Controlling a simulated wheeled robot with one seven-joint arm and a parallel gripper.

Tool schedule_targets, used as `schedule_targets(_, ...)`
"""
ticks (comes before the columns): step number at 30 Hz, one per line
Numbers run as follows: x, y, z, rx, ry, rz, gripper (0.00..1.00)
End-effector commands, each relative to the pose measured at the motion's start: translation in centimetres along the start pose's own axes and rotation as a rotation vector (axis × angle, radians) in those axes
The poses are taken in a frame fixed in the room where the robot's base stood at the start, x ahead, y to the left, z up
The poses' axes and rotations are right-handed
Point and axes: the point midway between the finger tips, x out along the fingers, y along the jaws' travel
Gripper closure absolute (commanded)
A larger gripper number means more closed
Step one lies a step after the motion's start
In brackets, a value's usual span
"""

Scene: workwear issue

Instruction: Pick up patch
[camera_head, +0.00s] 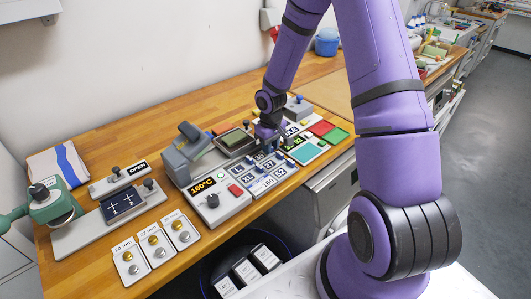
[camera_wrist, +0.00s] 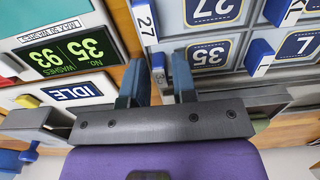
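Dark blue patches with white markings sit in a grey compartment holder (camera_head: 290,186) in the middle of the bench. In the wrist view a "27" patch (camera_wrist: 212,10) and a "35" patch (camera_wrist: 208,55) lie in separate compartments. A patch at the right edge (camera_wrist: 300,45) is only partly in view. Which patch the task means cannot be told. My gripper (camera_wrist: 157,92) is over the holder's edge, its two blue fingers apart. A small tab (camera_wrist: 158,66) shows between or beyond them; contact cannot be told. No patch is visible between the fingers. In the head view my arm partly hides the gripper (camera_head: 267,138).
A display unit (camera_wrist: 70,52) reading "35 93" and an "IDLE" sign (camera_wrist: 72,91) are beside the gripper. Red (camera_head: 321,127), green and teal pads lie to the right. Button trays (camera_head: 155,243) stand front left.

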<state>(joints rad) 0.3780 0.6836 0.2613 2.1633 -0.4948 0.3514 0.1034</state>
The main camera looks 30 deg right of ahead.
Motion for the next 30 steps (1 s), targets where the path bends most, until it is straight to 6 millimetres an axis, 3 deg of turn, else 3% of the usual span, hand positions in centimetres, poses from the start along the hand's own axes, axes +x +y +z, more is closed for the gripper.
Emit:
schedule_targets(5, 0.0, 0.0, 0.0, 0.0, 0.001, 0.0, 0.74)
schedule_targets(9, 0.0, 0.0, 0.0, 0.0, 0.001, 0.0, 1.0)
schedule_targets(20, -0.1, -0.1, -0.1, -0.001, 0.001, 0.0, 1.0)
schedule_targets(30, -1.8, -1.1, -0.6, -0.004, 0.002, 0.0, 1.0)
